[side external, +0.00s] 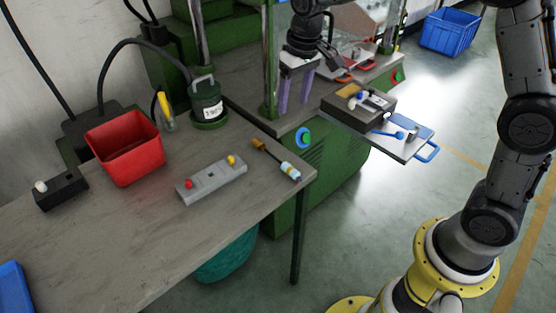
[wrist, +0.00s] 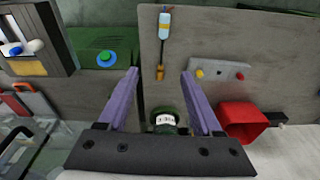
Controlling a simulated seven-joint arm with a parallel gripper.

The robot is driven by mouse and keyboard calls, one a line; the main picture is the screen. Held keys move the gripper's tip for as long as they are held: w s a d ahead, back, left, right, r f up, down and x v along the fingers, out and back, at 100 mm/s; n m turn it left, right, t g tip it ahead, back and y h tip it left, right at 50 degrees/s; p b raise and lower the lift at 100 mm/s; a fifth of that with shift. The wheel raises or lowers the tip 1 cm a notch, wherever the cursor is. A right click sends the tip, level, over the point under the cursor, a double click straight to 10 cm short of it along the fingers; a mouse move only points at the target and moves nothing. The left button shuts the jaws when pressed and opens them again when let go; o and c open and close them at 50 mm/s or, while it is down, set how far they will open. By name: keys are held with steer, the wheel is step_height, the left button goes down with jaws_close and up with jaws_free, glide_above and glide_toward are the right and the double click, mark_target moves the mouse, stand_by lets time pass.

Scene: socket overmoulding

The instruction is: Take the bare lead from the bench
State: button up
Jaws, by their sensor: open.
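The lead (side external: 276,160) lies alone on the bench top (side external: 130,235) near its right corner. It has a brass-coloured end, a thin dark middle and a pale blue-white body with a yellow band. In the wrist view the lead (wrist: 164,40) runs up and down at top centre, brass end towards me. My gripper (side external: 293,107) is open, with two purple fingers pointing down near the green press, away from the lead. In the wrist view my gripper (wrist: 159,73) is empty, and the lead's brass end shows between its fingertips.
On the bench are a grey block with red and yellow knobs (side external: 212,181), a red bin (side external: 127,146), a green labelled pot (side external: 208,104) and a small black box (side external: 61,190). The green press's post (side external: 270,65) stands beside my gripper. A tray (side external: 411,143) juts out at right.

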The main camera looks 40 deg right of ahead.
steer(key=g, duration=0.2)
glide_above(286, 164)
step_height(286, 164, down, 14)
steer(key=shift+d+f, duration=0.1)
steer(key=shift+f, duration=0.1)
steer(key=shift+w+f, duration=0.1)
steer(key=shift+f, duration=3)
jaws_close()
